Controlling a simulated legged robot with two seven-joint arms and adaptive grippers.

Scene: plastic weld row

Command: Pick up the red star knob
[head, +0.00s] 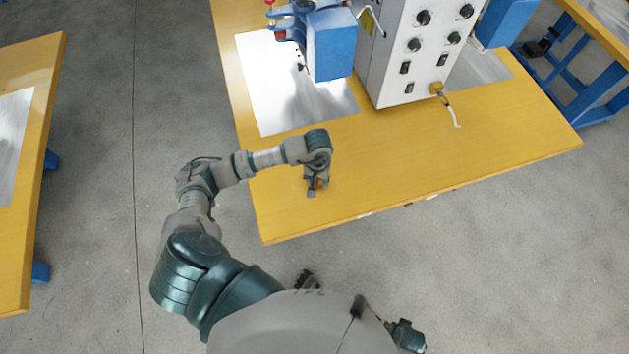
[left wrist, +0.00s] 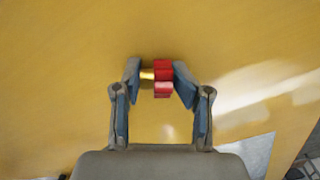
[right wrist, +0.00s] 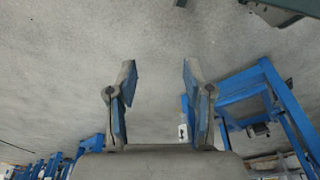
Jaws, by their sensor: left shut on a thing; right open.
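The red star knob (left wrist: 163,78) shows in the left wrist view between my left fingertips, with a brass-coloured stud (left wrist: 147,74) on its left side. My left gripper (left wrist: 160,80) is shut on it. In the head view my left gripper (head: 315,187) is over the front left part of the yellow tabletop (head: 400,160), with a bit of the red knob (head: 319,183) showing. I cannot tell whether the knob touches the tabletop. My right gripper (right wrist: 157,80) is open and empty in the right wrist view, with grey floor beyond it.
A white control box (head: 420,50) with black dials and a blue machine head (head: 331,45) stand at the back of the table. A metal sheet (head: 290,85) lies at the left. The front right tabletop is mostly clear. Another yellow table (head: 40,130) stands at far left.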

